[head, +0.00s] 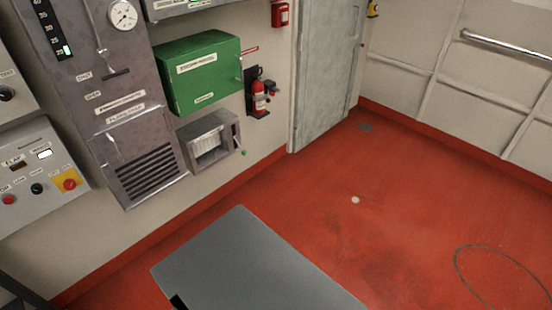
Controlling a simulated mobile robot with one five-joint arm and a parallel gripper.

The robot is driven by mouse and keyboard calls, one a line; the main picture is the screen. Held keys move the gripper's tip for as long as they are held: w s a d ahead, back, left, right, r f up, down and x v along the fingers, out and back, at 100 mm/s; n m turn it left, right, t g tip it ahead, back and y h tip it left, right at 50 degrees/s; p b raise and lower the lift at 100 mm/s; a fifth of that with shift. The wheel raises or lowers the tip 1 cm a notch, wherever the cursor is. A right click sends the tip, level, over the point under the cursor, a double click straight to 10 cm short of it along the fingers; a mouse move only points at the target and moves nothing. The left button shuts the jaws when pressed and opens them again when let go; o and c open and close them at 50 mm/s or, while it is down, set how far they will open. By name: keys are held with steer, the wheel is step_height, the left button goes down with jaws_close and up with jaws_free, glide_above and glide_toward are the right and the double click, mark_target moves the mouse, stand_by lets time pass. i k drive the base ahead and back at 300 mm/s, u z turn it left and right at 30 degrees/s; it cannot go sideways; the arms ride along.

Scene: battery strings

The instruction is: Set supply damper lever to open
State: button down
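A grey metal ventilation cabinet (87,112) stands against the wall at the left in the head view. On its upper face is a thin pale rod, which looks like the damper lever (97,36), running down from the top edge of the picture. A dark horizontal bar (117,73) sits just below the rod. Small labels that seem to read SHUT (84,77) and OPEN (93,97) are left of and below the bar. I cannot tell for sure which label the lever stands at. My gripper is not in view.
A green box (205,85), a fire extinguisher (259,98) and an open-fronted grey box (209,141) are on the wall right of the cabinet. A control panel (38,180) is at left. The red floor (400,200) is largely clear towards the grey door (327,70).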

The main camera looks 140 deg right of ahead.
mark_target(244, 153)
steer(key=z, duration=4.45)
steer(key=i, duration=1)
steer(key=z, duration=0.1)
steer(key=k, duration=0.45)
steer(key=u, duration=3.2)
